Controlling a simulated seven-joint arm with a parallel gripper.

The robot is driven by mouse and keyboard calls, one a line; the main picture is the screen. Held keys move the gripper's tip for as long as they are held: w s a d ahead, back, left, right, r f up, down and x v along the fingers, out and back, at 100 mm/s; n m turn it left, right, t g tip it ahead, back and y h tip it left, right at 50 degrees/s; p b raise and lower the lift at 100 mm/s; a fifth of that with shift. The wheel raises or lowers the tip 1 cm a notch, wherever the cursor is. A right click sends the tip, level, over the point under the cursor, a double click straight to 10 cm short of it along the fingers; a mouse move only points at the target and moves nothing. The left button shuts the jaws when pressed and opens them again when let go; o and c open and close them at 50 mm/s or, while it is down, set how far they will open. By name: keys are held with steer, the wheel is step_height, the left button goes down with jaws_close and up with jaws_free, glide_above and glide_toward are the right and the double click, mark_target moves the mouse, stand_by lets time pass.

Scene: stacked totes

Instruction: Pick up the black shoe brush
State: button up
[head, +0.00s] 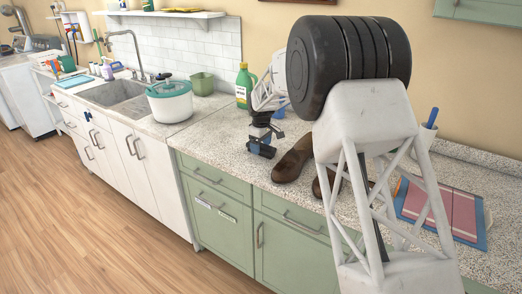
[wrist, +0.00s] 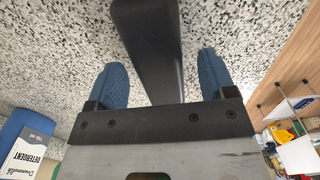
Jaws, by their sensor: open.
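My gripper (head: 261,150) is over the speckled counter, left of the brown shoes (head: 293,161), with its fingers pointing down. In the wrist view my gripper (wrist: 165,80) is open, with one blue fingertip on each side. A long, smooth black thing (wrist: 148,40), which looks like the black shoe brush, runs between the fingers and past them toward the top edge. I cannot make out the brush in the head view.
A green bottle (head: 244,85) stands behind my gripper. A detergent box (wrist: 25,150) shows at the lower left of the wrist view. A white pot (head: 170,101) and sink are to the left. A red and blue cloth (head: 445,208) lies to the right. The counter's front edge is close.

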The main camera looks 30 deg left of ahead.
mark_target(261, 145)
steer(key=shift+f, duration=0.8)
steer(key=c, duration=1.1)
steer(key=shift+r, duration=0.1)
steer(key=shift+r, duration=4.95)
steer(key=o, duration=0.5)
steer(key=c, duration=0.3)
